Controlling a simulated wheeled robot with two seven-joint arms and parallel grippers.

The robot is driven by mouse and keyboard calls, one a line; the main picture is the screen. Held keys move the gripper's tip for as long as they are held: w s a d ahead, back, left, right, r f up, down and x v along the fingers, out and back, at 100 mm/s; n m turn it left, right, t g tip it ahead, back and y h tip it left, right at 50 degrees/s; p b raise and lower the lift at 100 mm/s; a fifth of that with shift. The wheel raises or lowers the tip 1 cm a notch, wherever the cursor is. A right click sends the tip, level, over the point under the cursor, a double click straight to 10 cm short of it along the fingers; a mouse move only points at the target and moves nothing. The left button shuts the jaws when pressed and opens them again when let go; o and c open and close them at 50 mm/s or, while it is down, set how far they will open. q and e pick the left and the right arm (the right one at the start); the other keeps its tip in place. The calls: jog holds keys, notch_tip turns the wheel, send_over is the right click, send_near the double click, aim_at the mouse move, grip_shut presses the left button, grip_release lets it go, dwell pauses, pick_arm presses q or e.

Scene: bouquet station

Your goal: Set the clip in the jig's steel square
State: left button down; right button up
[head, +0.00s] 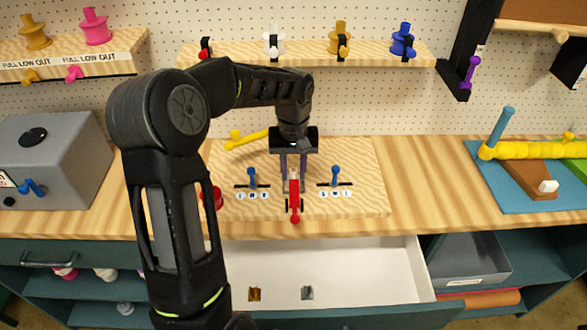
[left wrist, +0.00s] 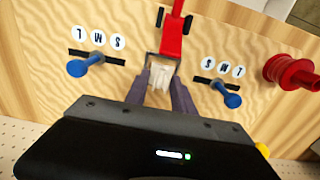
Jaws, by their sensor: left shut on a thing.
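My left gripper (head: 293,186) reaches down over the wooden jig board (head: 365,190). Its fingers also show in the left wrist view (left wrist: 160,88), shut on a small pale clip (left wrist: 161,74). The clip is right at the jig's steel square (left wrist: 149,58), whose thin grey edge shows beside it. The fingers partly cover the square, so I cannot tell whether the clip is fully seated. A red toggle clamp (head: 294,204) stands on the near side of the square; it also shows in the left wrist view (left wrist: 172,38). My right gripper is not in view.
Blue levers (head: 252,177) (head: 335,176) with lettered marks flank the square. A red spool (left wrist: 290,73) sits at the board's side. An open drawer (head: 375,275) below holds a gold clip (head: 254,294) and a grey one (head: 307,293).

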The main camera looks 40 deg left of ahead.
aim_at(294, 169)
pick_arm(q)
jog(key=shift+f, duration=0.1)
jog(key=shift+f+b, duration=0.55)
jog(key=shift+f, duration=0.05)
jog(key=c, duration=1.1)
grip_release()
jog(key=shift+o, duration=0.2)
jog(key=shift+r, duration=0.1)
jog(key=shift+r+p, duration=0.65)
notch_tip(294, 169, up, 12)
jog(key=b, duration=0.1)
jog(key=shift+f, duration=0.1)
